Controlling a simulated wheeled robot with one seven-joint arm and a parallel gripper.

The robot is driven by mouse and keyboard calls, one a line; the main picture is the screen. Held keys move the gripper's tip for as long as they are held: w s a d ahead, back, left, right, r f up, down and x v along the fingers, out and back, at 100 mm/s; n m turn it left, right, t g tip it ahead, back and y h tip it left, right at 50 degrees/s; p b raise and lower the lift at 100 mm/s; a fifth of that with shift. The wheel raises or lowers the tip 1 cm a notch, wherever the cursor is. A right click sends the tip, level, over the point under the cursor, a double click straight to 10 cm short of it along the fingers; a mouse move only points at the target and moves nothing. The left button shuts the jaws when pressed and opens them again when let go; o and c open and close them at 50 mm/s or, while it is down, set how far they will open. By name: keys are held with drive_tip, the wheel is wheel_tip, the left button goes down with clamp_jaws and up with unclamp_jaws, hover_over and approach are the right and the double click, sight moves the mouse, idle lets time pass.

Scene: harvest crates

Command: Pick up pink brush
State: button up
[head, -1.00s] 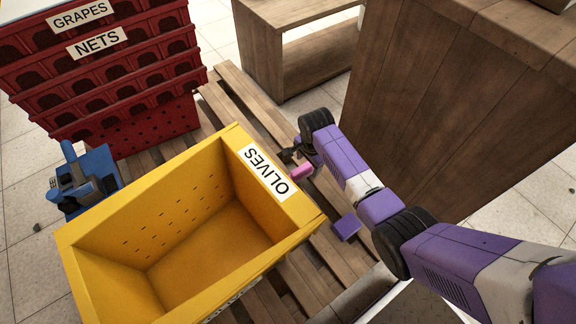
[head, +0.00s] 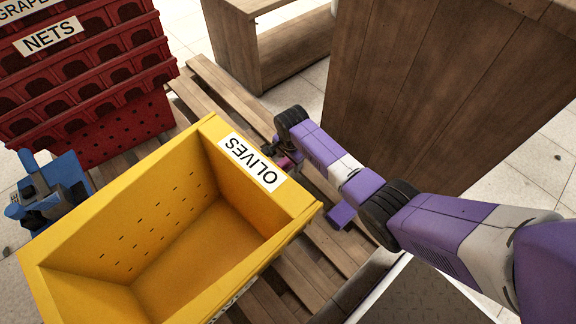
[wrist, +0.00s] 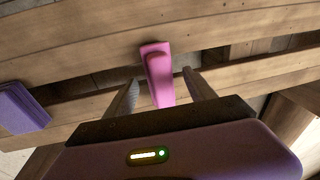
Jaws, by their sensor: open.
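The pink brush (wrist: 158,73) lies on the wooden pallet in the wrist view. It points toward my gripper (wrist: 160,90), and its near part lies between the two open fingers, with a gap on each side. I cannot tell how far above it the fingers are. In the head view only a small part of the brush (head: 294,158) shows beside the yellow crate, and my gripper (head: 287,155) is mostly hidden there by my arm and the crate edge.
The yellow OLIVES crate (head: 299,204) stands close to the left of my gripper. A purple block (head: 342,215) lies on the pallet (head: 338,254). Red stacked crates (head: 92,108) and a blue object (head: 52,190) are farther left. A wooden cabinet (head: 420,90) rises behind my arm.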

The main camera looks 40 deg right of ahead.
drive_tip(key=shift+c, duration=0.4)
clamp_jaws()
wheel_tip(320, 180, up, 20)
drive_tip(key=p, duration=1.1)
